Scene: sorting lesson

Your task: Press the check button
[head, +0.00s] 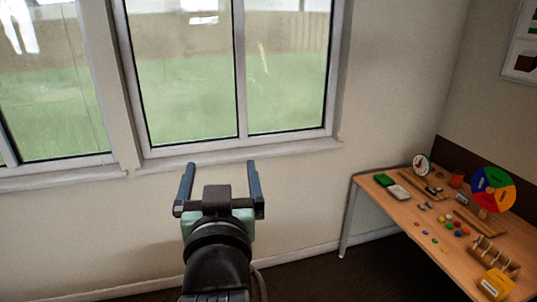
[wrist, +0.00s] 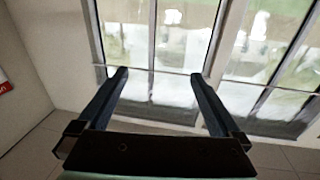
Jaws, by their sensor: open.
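My gripper (head: 221,165) is open and empty, its two fingers wide apart, held up in front of the wall below the window. It also shows open in the wrist view (wrist: 158,75), with nothing between the fingers. I cannot make out a check button in either view. A wooden table (head: 398,212) with sorting items stands at the right of the head view, well apart from my gripper. A yellow box (head: 496,284) with a pale front label sits at its near right end; whether it bears a button is too small to tell.
A window (head: 190,80) fills the wall ahead. Floor between my arm and the table looks clear.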

